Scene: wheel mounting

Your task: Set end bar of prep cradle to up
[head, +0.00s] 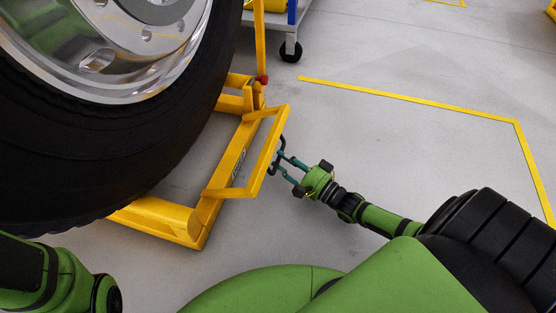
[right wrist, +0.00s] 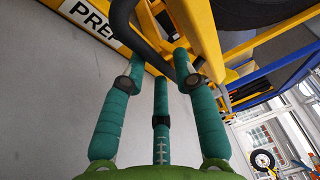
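The yellow prep cradle (head: 160,218) stands on the floor around the lower part of a large wheel (head: 140,130). Its end bar (head: 268,150), a yellow frame, leans outward at the cradle's right end, neither upright nor flat on the floor. A black handle (head: 275,162) is on the end bar's outer side; it also shows in the right wrist view (right wrist: 150,38). My right gripper (head: 281,160) is at this handle, its teal fingers apart and the handle between or just beyond their tips. Contact is not clear. My left gripper is out of view.
A yellow post with a red knob (head: 262,79) rises at the cradle's far corner. A wheeled cart (head: 289,32) stands behind. Yellow floor lines (head: 410,97) mark open grey floor at the right.

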